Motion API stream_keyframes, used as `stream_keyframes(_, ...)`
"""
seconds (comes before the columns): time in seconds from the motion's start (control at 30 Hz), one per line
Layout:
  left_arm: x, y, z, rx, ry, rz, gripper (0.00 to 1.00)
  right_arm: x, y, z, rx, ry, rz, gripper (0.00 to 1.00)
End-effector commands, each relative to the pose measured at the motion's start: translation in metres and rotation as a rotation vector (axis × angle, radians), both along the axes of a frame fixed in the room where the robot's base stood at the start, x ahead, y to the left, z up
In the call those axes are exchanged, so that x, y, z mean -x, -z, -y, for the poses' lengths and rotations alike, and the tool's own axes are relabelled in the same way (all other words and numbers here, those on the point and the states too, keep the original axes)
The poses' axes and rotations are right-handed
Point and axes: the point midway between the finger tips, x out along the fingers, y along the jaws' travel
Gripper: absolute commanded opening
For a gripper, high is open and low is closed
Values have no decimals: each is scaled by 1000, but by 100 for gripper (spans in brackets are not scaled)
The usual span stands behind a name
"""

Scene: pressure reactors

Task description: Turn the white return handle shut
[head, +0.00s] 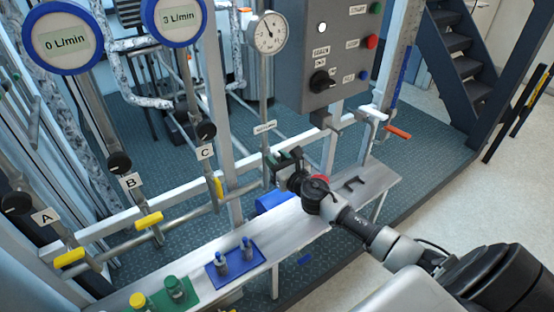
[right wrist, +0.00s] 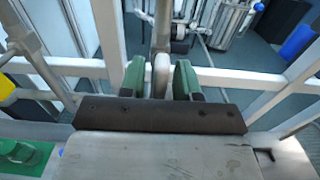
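The white return handle (right wrist: 161,72) stands upright between the two green fingers of my right gripper (right wrist: 160,80) in the right wrist view. The fingers are apart, with a narrow gap on each side of the handle, so the gripper is open around it. In the head view my right gripper (head: 281,160) is at the foot of the vertical gauge pipe (head: 264,95), below a small white label (head: 265,127). There the gripper covers the handle and I cannot make it out. My left gripper is not in view.
Yellow valve handles (head: 148,221) sit on the lines marked A, B and C to the left. A grey control box (head: 340,50) and an orange handle (head: 397,132) are to the right. A metal shelf (head: 300,222) with blue and green trays runs below my right arm.

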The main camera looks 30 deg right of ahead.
Motion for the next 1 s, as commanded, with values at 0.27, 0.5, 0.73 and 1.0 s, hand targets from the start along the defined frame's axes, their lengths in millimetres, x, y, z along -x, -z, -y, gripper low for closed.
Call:
stream_keyframes(0.27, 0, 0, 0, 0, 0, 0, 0, 0, 0, 0, 0, 0, 0, 0)
stream_keyframes(0.5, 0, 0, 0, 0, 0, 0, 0, 0, 0, 0, -20, 0, -1, 0)
stream_keyframes(0.73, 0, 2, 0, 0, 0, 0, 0, 0, 0, 1, -126, 1, -3, 0)
stream_keyframes(1.0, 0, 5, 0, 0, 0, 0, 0, 0, 0, 3, -357, 0, -11, 0)
